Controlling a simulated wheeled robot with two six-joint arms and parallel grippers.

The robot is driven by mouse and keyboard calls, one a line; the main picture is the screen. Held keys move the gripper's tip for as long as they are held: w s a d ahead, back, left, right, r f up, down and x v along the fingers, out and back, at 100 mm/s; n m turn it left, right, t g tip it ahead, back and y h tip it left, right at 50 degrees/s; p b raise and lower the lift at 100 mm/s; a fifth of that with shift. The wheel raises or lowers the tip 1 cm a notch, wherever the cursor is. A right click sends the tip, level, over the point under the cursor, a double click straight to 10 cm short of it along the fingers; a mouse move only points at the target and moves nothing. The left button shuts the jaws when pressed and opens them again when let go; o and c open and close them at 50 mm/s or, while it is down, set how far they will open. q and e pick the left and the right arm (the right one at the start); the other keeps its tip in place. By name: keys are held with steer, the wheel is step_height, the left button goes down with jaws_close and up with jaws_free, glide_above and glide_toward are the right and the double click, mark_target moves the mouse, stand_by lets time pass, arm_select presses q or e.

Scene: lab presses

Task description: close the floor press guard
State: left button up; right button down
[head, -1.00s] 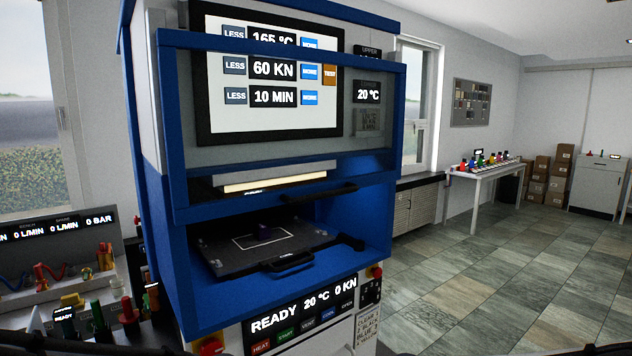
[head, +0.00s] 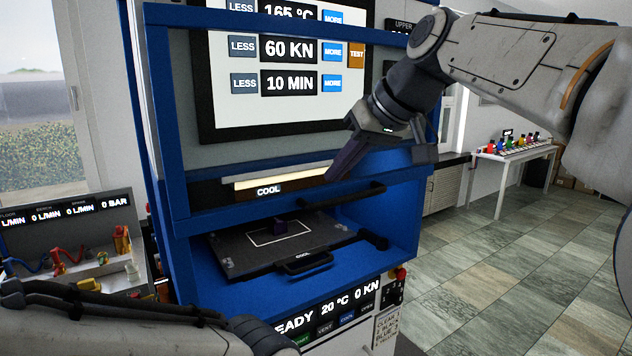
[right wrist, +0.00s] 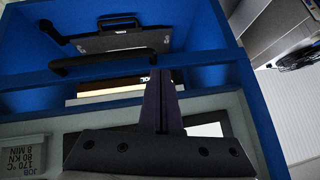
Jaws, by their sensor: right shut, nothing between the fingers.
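The floor press guard (head: 168,130) is a blue frame on the press front. It sits raised, leaving the bay below it uncovered. Its black handle bar (head: 345,194) runs along the lower rail, and the handle also shows in the right wrist view (right wrist: 108,60). My right gripper (head: 335,172) is shut and empty, pointing down and left just above the handle, in front of the guard's window. Its dark fingers (right wrist: 160,88) end short of the bar in the right wrist view; I cannot tell how far. My left arm shows at lower left, its gripper out of view.
A bench with fittings (head: 85,265) stands left. Open tiled floor (head: 510,270) lies right.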

step_height(320, 180, up, 5)
steer(key=w+d+t, duration=0.1)
steer(key=w, duration=0.1)
steer(key=p, duration=0.2)
glide_above(305, 200)
steer(key=s+d, duration=0.2)
steer(key=d, duration=0.1)
step_height(305, 200, down, 7)
steer(key=f, duration=0.3)
steer(key=shift+w+a+p, duration=0.15)
steer(key=shift+a+p, duration=0.2)
steer(key=shift+a+f, duration=0.1)
steer(key=shift+f, duration=0.45)
steer(key=shift+f, duration=0.1)
